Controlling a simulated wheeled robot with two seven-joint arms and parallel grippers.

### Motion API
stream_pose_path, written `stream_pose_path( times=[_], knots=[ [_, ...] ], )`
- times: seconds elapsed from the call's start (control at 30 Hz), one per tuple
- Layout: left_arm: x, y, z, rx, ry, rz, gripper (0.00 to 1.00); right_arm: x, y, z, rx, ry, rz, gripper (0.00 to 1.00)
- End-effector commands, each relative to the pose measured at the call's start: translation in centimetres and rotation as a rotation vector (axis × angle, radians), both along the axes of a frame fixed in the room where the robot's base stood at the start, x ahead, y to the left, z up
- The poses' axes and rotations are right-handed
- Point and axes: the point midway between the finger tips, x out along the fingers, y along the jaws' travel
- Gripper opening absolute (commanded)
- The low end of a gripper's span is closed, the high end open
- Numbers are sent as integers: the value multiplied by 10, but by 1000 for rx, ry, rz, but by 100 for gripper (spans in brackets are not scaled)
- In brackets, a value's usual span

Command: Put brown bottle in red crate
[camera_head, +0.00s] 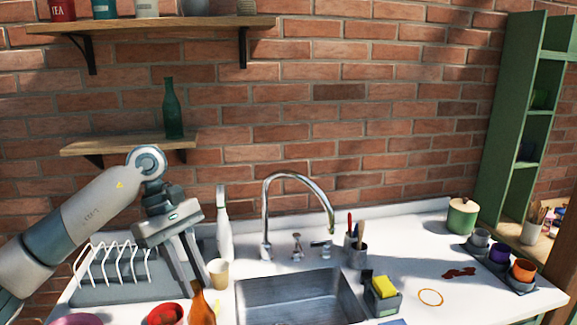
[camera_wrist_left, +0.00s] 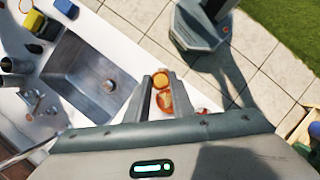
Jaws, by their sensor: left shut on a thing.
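The brown bottle (camera_head: 203,309), amber-orange, shows at the bottom edge of the head view, its lower part cut off. My left gripper (camera_head: 198,286) points down over the counter with its fingers shut on the bottle's upper part. In the left wrist view the bottle (camera_wrist_left: 164,100) sits between the two fingers (camera_wrist_left: 163,90), seen from above. I cannot make out the red crate for certain in either view. My right gripper is not in view.
A paper cup (camera_head: 218,272) and a white bottle (camera_head: 224,232) stand close to the gripper. A dish rack (camera_head: 115,269) and a red bowl (camera_head: 166,315) are to the left. The sink (camera_head: 290,297) and tap (camera_head: 298,182) are to the right.

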Motion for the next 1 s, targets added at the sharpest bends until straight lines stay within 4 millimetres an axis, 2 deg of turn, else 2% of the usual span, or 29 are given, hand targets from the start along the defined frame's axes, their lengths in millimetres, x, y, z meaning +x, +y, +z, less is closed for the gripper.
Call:
stream_pose_path(
  times=[0.03, 0.2, 0.4, 0.77, 1.0],
  knots=[
    [-15, 1, -14, 0, 4, -90, 0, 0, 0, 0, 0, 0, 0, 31],
    [-56, 5, -51, 0, 3, -388, 0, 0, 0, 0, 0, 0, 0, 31],
    [-93, 8, -85, -1, 1, -652, 0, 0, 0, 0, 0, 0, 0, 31],
    [-138, 12, -126, -1, 0, -975, 0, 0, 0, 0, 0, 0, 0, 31],
    [-137, 10, -125, 2, -6, -998, 0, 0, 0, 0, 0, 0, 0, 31]
  ],
)
